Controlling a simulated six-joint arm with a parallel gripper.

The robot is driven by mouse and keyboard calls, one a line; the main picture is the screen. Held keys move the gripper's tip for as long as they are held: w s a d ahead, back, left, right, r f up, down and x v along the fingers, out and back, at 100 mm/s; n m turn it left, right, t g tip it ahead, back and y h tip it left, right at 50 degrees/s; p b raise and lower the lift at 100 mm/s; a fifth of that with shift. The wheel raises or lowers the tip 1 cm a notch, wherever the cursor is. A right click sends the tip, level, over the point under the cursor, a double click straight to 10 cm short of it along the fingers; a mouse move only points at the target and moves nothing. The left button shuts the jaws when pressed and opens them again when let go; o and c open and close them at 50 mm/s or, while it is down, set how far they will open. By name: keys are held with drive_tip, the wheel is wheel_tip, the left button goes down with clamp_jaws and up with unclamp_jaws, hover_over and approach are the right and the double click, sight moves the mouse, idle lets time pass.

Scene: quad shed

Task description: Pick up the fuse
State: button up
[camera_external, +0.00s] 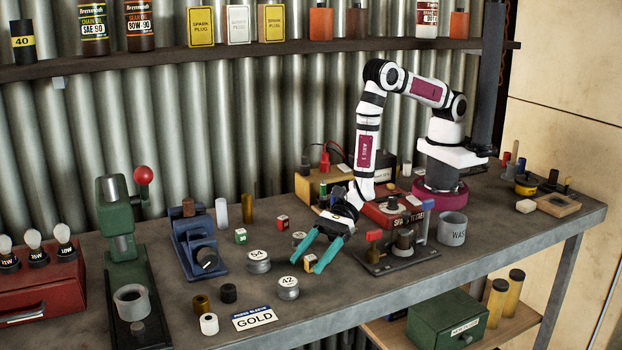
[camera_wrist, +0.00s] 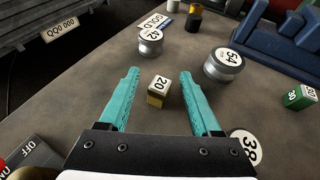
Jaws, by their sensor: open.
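Several small block fuses lie on the bench. A yellow one with a white top marked 20 (camera_external: 310,263) sits by my gripper (camera_external: 311,267). In the wrist view this yellow fuse (camera_wrist: 156,99) lies between my two teal fingers (camera_wrist: 160,74), a little back from their tips, with a gap on each side. My gripper is open and empty, pointing down toward the bench. A green fuse marked 30 (camera_external: 241,237) stands farther left; it also shows at the right edge of the wrist view (camera_wrist: 299,97). A red fuse (camera_external: 282,222) stands behind.
Round tins marked 54 (camera_external: 259,266), 42 (camera_external: 288,291) and 38 (camera_wrist: 245,141) surround the yellow fuse. A GOLD card (camera_external: 254,318) lies at the front edge. A blue device (camera_external: 198,245) and a green press (camera_external: 122,250) stand left. A fixture (camera_external: 392,262) stands close right of my gripper.

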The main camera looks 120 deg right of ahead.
clamp_jaws()
idle(0.3)
